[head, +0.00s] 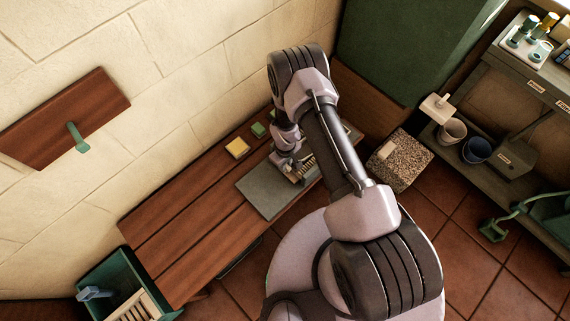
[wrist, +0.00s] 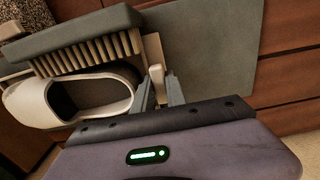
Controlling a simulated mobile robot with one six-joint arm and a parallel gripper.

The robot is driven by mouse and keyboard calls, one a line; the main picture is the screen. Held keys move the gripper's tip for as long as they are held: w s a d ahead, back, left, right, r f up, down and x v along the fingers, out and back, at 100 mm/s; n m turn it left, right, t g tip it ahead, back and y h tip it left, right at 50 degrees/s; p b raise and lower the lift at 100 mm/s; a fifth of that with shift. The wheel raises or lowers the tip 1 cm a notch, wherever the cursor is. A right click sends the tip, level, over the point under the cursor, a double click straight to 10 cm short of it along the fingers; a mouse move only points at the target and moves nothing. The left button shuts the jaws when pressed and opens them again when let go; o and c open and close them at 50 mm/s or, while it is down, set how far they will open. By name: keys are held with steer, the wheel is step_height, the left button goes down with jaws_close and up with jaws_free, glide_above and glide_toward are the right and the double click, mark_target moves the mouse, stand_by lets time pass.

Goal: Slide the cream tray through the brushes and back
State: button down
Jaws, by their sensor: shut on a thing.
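In the wrist view a cream tray (wrist: 153,48) lies under a grey-backed brush (wrist: 75,32) with a row of tan bristles. A white, shoe-like piece (wrist: 105,112) with a dark opening sits beside the bristles, partly beneath them. My gripper (wrist: 160,88) is shut on the tray's upright cream tab, at the side of the tray. The brush covers much of the tray. In the head view the bristles (head: 300,173) show beside my gripper (head: 287,162), and my arm hides most of the tray.
A grey mat (head: 262,193) lies on the wooden bench (head: 190,225), whose left part is clear. A yellow sponge (head: 237,148) and a green block (head: 258,130) lie near the wall. A speckled block (head: 402,158) and a shelf with cups (head: 476,150) stand right.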

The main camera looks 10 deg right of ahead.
steer(key=shift+w, duration=0.15)
steer(key=c, duration=1.4)
jaws_free()
steer(key=shift+d, duration=0.25)
steer(key=shift+o, duration=0.2)
steer(key=shift+r, duration=0.1)
step_height(320, 180, up, 17)
steer(key=p, duration=0.6)
steer(key=shift+r+p, duration=0.15)
steer(key=shift+p, duration=0.2)
